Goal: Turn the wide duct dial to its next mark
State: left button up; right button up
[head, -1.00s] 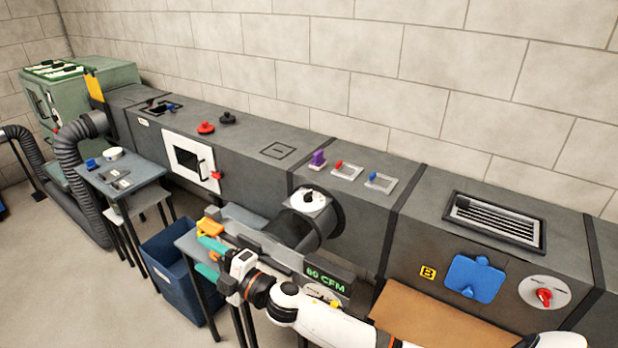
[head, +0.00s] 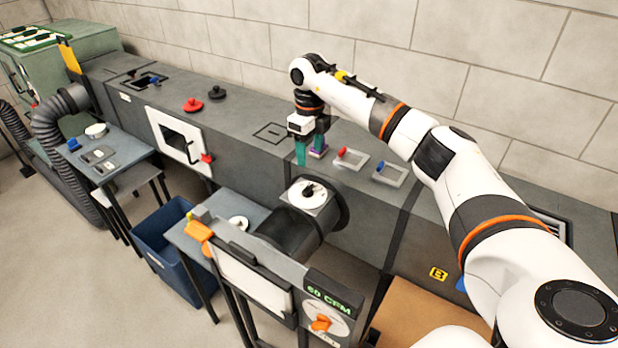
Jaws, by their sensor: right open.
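A white dial with a black knob (head: 307,193) sits on top of the round duct stub (head: 296,232) in the middle of the head view. Another dial, with an orange knob (head: 321,323), is on the 60 CFM meter panel at the front. My left gripper is not in view.
Red-tabbed (head: 349,159) and blue-tabbed (head: 390,173) plates lie on the duct top beside the gripper. A red knob (head: 193,104) is farther left. A blue bin (head: 163,242) and a small table stand before the duct. The block wall is close behind.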

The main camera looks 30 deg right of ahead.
aim_at(310, 186)
notch_tip(310, 186, down, 10)
jog(key=p, duration=0.3)
jog(key=shift+a, duration=0.15)
jog(key=shift+f, duration=0.5)
jog(key=shift+c, duration=0.2)
jog(key=c, duration=1)
jog(key=shift+o, duration=0.2)
jog(key=n+b, duration=0.1)
jog(key=b, duration=0.1)
jog(key=n+b, duration=0.2)
jog(key=shift+w+f+n, duration=0.1)
jog(key=shift+f+n, duration=0.2)
jog(key=shift+r+n+b, duration=0.1)
jog(key=shift+n+b, duration=0.4)
jog(key=shift+r+n, duration=0.25)
jog(key=shift+n, duration=0.25)
